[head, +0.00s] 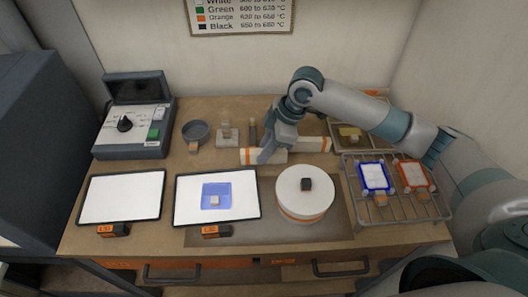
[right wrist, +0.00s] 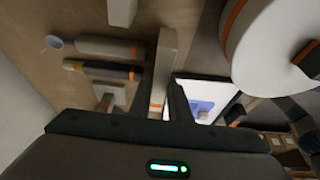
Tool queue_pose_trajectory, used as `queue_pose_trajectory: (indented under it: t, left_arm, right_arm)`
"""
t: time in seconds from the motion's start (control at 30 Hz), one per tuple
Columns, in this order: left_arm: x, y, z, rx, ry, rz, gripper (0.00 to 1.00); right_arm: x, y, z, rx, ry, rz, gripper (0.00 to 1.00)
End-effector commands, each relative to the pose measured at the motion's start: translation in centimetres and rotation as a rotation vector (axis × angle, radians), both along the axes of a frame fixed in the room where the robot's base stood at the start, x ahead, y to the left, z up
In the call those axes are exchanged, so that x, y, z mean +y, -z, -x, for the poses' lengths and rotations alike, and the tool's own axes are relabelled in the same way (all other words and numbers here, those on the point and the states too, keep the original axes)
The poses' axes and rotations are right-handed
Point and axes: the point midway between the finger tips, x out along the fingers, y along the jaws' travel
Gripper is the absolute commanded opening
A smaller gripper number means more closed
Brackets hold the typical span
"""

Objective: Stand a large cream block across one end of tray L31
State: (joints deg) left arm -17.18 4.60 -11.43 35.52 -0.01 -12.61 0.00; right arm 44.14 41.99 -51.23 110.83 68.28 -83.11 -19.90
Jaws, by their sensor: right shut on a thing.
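My right gripper (head: 268,152) is shut on a large cream block (head: 249,156) with an orange band at its left end. The block lies level, running left to right; I cannot tell if it touches the table. In the right wrist view the block (right wrist: 166,55) sits between the fingers. A second cream block (head: 312,145) with an orange band lies just right of it. Two dark-edged trays with white surfaces, left (head: 122,198) and middle (head: 190,218), have orange-marked tags in front; the tag lettering is too small to read surely. My left gripper is out of view.
A blue sheet (head: 208,190) with a small pale piece lies on the middle tray. A white turntable (head: 304,193) bears a dark cube. A wire rack (head: 433,211) holds blue-framed and orange-framed pieces. A control box (head: 117,140) and a bowl (head: 195,131) stand left.

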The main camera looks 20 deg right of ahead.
Motion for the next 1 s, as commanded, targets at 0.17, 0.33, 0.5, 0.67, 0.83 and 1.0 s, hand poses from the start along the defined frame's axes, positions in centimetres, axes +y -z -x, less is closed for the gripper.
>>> queue_pose_trajectory:
  t: [0.17,0.33,0.5,0.67,0.83,1.0]
  left_arm:
    - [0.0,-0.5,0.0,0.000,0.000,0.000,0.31]
    - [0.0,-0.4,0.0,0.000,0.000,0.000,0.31]
    - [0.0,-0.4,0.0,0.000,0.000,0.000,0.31]
    - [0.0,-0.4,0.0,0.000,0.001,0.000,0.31]
    - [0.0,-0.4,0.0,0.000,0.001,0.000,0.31]
    - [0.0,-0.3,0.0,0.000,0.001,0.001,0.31]
  right_arm:
    - [0.0,1.3,0.0,0.000,0.000,0.000,0.00]
    - [0.0,1.3,0.0,-0.002,-0.001,-0.001,0.00]
    - [0.0,1.5,0.0,0.000,-0.001,0.000,0.00]
    - [0.0,1.6,0.0,0.000,-0.001,0.000,0.25]
    - [0.0,1.6,0.0,0.000,-0.001,0.000,0.25]
    - [-0.1,1.2,0.0,-0.002,-0.001,-0.001,0.25]
